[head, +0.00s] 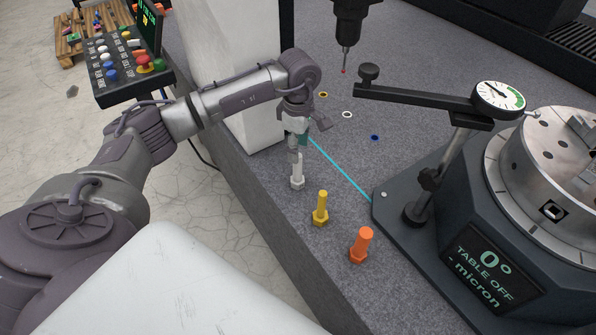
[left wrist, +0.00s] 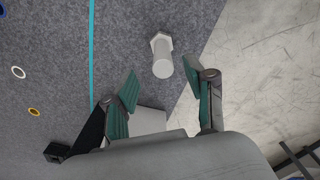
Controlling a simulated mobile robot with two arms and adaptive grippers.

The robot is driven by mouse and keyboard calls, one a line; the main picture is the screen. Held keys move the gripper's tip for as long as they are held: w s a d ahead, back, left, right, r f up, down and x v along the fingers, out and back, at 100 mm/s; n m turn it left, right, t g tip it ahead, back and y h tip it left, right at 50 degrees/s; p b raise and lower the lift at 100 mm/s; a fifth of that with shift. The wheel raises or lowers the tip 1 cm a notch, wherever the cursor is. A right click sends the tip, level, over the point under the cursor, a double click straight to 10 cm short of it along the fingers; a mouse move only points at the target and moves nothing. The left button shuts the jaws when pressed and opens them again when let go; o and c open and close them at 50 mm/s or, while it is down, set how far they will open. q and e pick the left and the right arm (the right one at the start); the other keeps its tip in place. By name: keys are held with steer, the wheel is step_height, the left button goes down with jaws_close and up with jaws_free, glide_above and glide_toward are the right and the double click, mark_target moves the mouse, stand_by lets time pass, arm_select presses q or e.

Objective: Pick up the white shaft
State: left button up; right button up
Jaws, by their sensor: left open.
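The white shaft (head: 297,172) stands upright on its hex base on the grey granite bed, near the bed's left edge. My left gripper (head: 298,146) is directly over its upper part and partly hides its top. In the left wrist view the white shaft (left wrist: 162,62) lies ahead of the gap between the fingers. There my left gripper (left wrist: 161,73) is open, with a green-padded finger on each side and nothing held. I cannot tell whether a finger touches the shaft. My right gripper is not in view.
A yellow shaft (head: 321,208) and an orange shaft (head: 362,245) stand in line toward the front. A dial indicator (head: 499,98) and round table (head: 550,175) fill the right. A probe (head: 345,55) hangs above. Small rings lie behind on the bed.

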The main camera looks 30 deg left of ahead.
mark_target(297, 171)
arm_select(q)
step_height(297, 171, down, 2)
steer(key=shift+s, duration=0.15)
step_height(297, 171, down, 4)
steer(key=shift+r+p, duration=0.15)
steer(key=shift+p, duration=0.4)
steer(key=shift+f, duration=0.2)
steer(key=shift+c, duration=0.4)
steer(key=c, duration=0.8)
jaws_close()
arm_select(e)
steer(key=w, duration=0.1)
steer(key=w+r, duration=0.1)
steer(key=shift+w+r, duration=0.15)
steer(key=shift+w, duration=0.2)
